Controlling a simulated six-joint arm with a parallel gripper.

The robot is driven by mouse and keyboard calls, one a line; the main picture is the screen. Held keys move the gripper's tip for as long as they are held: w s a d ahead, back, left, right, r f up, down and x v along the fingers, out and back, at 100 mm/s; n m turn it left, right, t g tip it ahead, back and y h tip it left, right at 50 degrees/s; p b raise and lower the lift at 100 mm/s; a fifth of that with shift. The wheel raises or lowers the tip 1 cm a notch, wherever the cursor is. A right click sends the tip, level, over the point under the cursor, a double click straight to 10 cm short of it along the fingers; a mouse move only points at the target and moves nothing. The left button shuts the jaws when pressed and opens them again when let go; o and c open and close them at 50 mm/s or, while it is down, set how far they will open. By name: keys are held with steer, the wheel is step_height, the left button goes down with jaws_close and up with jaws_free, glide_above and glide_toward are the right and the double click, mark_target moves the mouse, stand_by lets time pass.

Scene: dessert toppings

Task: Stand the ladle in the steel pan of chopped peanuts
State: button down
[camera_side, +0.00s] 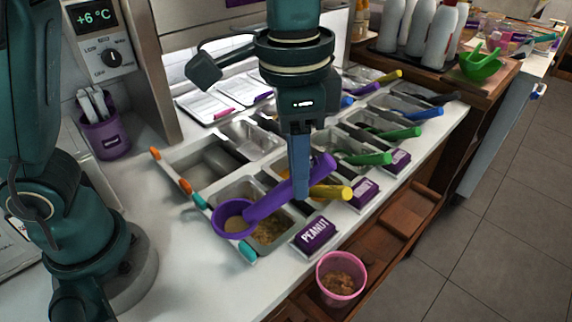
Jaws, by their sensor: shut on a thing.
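A purple ladle (283,194) with a round bowl is held by its handle in my gripper (300,192). My gripper is shut on the handle and points straight down. The ladle slants, its bowl low at the left and its handle end higher at the right. The steel pan of chopped peanuts (268,229) is below, behind the purple PEANUT label (316,236). The ladle's bowl overlaps the pan's left part in the picture; I cannot tell whether it touches the pan or hangs above it. The ladle hides part of the pan.
Other steel pans (252,137) stand around it, several with coloured-handled utensils, including a yellow handle (331,192) close to my gripper and a green one (368,158). A pink cup (340,279) stands on the lower wooden shelf. The white counter at left is partly clear.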

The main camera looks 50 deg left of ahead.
steer(key=m, duration=0.2)
steer(key=f+m, duration=0.1)
steer(key=m, duration=0.2)
steer(key=shift+a+f+m, duration=0.2)
steer(key=shift+a+m, duration=0.1)
steer(key=shift+a, duration=0.1)
steer(key=m, duration=0.2)
steer(key=f+m, duration=0.1)
steer(key=shift+a, duration=0.3)
steer(key=shift+s+a+f+m+g, duration=0.1)
steer(key=shift+a+f+m, duration=0.45)
steer(key=shift+f, duration=0.95)
steer(key=shift+s+a+f+m+g, duration=0.1)
steer(key=shift+a+f+m, duration=0.15)
steer(key=shift+f+m, duration=0.9)
steer(key=shift+a+f+m+g, duration=0.1)
steer(key=shift+a+f+m, duration=0.25)
steer(key=shift+f, duration=2.8)
steer(key=shift+c, duration=0.7)
jaws_free()
